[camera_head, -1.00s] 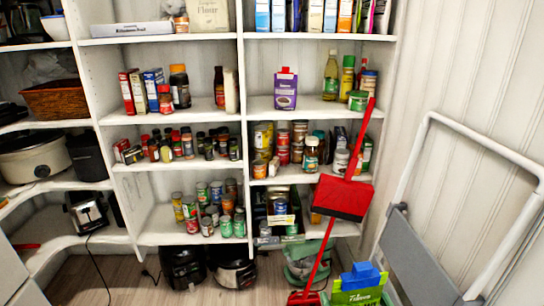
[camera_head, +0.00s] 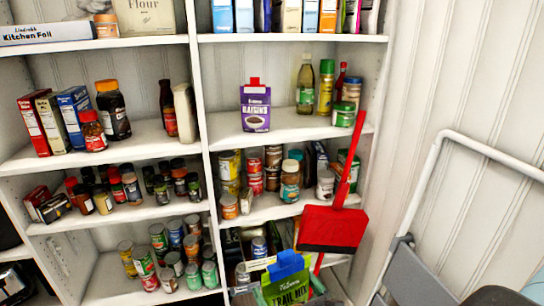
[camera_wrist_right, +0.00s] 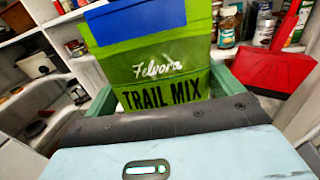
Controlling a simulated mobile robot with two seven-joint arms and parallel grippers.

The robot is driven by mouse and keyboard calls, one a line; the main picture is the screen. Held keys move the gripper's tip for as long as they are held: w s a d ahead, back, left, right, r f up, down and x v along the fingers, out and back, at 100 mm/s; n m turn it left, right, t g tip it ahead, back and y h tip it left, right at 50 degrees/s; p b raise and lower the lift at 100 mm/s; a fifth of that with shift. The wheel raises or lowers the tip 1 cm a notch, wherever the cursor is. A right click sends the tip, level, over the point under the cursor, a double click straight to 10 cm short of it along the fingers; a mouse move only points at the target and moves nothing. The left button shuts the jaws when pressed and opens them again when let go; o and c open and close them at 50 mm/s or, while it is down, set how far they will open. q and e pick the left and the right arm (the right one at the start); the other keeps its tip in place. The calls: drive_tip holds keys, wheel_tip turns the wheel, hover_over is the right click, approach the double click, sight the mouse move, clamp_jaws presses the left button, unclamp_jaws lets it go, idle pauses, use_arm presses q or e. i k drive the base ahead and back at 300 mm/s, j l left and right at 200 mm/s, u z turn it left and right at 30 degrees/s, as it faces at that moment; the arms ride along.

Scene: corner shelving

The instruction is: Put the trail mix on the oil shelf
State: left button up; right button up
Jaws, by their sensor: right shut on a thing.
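The trail mix (camera_head: 290,289) is a green bag with a blue top, low in the head view in front of the shelving. It also fills the upper middle of the right wrist view (camera_wrist_right: 160,62), upright with its label facing the camera. My right gripper (camera_wrist_right: 163,95) is shut on it, with a green finger on each side. The oil shelf (camera_head: 290,124) is in the right bay, above and behind the bag. My left gripper is out of view.
A purple raisins box (camera_head: 255,106) stands left of the oil bottle, with bare shelf between them. Jars (camera_head: 343,114) crowd the shelf's right end. A red dustpan (camera_head: 333,228) with a long handle stands in front of the right bay. A white-framed folding ladder (camera_head: 420,180) is at right.

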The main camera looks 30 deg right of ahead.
sight(296, 127)
drive_tip(key=i+j+z, duration=0.25)
drive_tip(key=i, duration=0.3)
drive_tip(key=i+j+z, duration=0.25)
drive_tip(key=i, duration=0.3)
